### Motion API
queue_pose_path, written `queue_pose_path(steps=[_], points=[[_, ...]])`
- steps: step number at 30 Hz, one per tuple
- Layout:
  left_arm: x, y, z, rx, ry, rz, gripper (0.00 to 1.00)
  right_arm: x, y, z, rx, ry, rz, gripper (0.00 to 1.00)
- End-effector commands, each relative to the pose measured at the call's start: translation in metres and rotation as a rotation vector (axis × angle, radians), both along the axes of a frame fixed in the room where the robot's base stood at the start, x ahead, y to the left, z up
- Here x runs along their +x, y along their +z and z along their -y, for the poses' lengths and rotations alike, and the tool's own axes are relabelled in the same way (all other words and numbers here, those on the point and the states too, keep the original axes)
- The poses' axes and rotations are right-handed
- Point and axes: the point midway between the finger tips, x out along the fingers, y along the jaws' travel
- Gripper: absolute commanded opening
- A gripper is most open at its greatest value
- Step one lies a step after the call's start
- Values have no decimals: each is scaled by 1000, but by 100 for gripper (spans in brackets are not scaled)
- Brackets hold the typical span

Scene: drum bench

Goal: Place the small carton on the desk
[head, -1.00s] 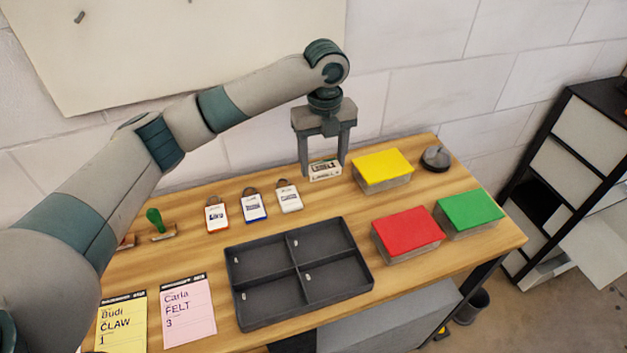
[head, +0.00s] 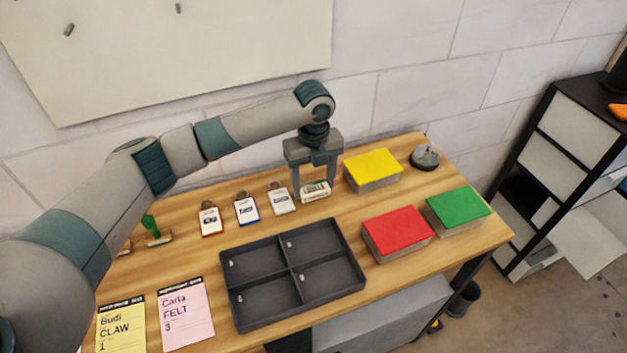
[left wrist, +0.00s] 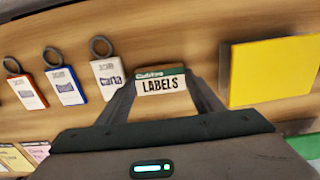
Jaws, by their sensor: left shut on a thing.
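The small carton (head: 316,192) is a cream box with a green band. The left wrist view shows "LABELS" printed on the carton (left wrist: 161,84). My left gripper (head: 315,190) points down and is shut on it, one finger at each side. The carton is low over the back part of the wooden desk (head: 405,195); I cannot tell whether its underside touches the wood. My right gripper is not in view.
A yellow-lidded box (head: 373,166) stands just right of the carton, and a white tag (head: 281,199) lies just left. Red (head: 396,230) and green (head: 458,207) lidded boxes and a dark divided tray (head: 294,274) are nearer. Bare wood lies in front of the carton.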

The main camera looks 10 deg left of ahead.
Motion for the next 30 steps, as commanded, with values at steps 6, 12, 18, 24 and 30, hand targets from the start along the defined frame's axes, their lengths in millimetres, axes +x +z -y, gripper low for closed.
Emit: queue_pose_path(steps=[6, 12, 18, 24, 30], points=[[0, -2, 0, 1, -1, 1, 38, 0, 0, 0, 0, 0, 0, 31], [0, -5, 0, 0, -1, 0, 38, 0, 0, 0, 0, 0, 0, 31], [0, -4, 0, 1, -1, 1, 68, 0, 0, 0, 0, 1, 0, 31], [0, -3, 0, 0, -1, 1, 68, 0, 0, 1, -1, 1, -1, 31], [1, 9, 0, -2, -1, 3, 68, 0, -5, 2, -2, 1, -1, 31]])
